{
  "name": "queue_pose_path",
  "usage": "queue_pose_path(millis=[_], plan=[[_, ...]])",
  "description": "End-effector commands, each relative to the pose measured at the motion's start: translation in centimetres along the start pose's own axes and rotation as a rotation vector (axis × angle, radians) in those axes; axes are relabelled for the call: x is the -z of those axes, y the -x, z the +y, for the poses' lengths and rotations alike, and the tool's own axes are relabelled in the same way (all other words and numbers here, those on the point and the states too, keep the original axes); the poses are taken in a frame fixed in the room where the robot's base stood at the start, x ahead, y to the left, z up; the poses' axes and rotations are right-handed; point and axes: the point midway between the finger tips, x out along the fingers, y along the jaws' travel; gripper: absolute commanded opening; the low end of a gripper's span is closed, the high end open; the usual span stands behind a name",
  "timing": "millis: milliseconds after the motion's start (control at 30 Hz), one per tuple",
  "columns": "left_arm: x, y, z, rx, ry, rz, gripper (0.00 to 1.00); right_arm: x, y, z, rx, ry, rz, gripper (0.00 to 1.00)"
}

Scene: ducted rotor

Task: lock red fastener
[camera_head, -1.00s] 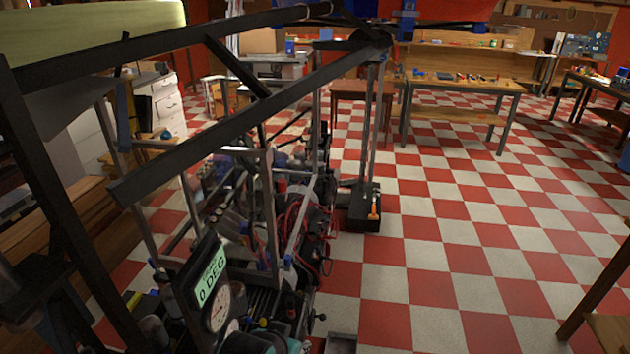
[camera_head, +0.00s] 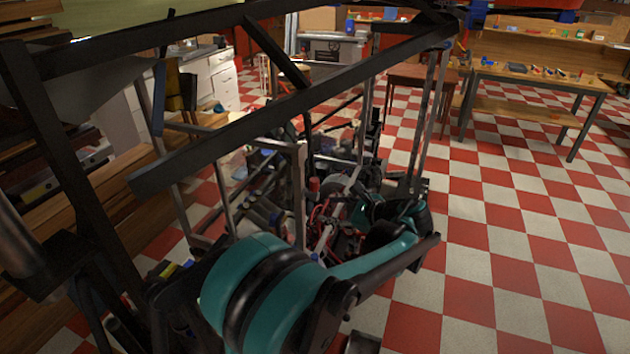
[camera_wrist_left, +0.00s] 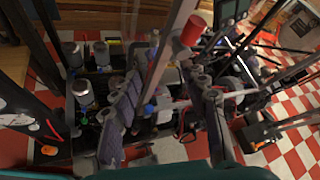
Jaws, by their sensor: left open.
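A red cap (camera_wrist_left: 193,30), which looks like the red fastener, stands near the top centre of the left wrist view. A small red piece (camera_head: 314,185), likely the same one, shows inside the dark-framed machine (camera_head: 255,125) in the head view. My left gripper (camera_wrist_left: 175,68) is open in the left wrist view, with its two grey fingers apart and the red cap beyond the tips. I cannot tell contact from here. In the head view my teal left arm reaches over the machine's front, and its fingers are hard to make out among the parts. My right gripper is not in view.
Dark beams and upright posts of the frame surround the machine parts closely. A workbench (camera_head: 540,80) with small items stands at the back right. White drawers (camera_head: 212,80) stand at the back left. The checkered floor on the right is clear.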

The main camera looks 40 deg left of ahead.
Motion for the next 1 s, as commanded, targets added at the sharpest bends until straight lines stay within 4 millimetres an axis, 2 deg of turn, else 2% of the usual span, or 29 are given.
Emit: queue_pose_path(millis=[33,100,300,533,800,1000], plan=[[0.1,-0.7,-1.6,-0.001,-0.082,-0.087,0.44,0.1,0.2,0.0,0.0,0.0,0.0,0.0],[0.0,-1.4,-3.2,-0.012,-0.193,-0.204,0.44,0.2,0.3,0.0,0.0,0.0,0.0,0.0],[0.2,-2.1,-5.4,-0.07,-0.394,-0.436,0.44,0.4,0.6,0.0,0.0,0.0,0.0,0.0],[0.0,-2.9,-5.8,-0.102,-0.456,-0.514,0.44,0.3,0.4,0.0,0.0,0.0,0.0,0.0],[-2.1,-6.7,-5.8,-0.103,-0.454,-0.513,0.44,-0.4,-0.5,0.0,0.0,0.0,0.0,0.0],[-3.2,-8.5,-5.9,-0.099,-0.454,-0.511,0.44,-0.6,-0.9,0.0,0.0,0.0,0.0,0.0]])
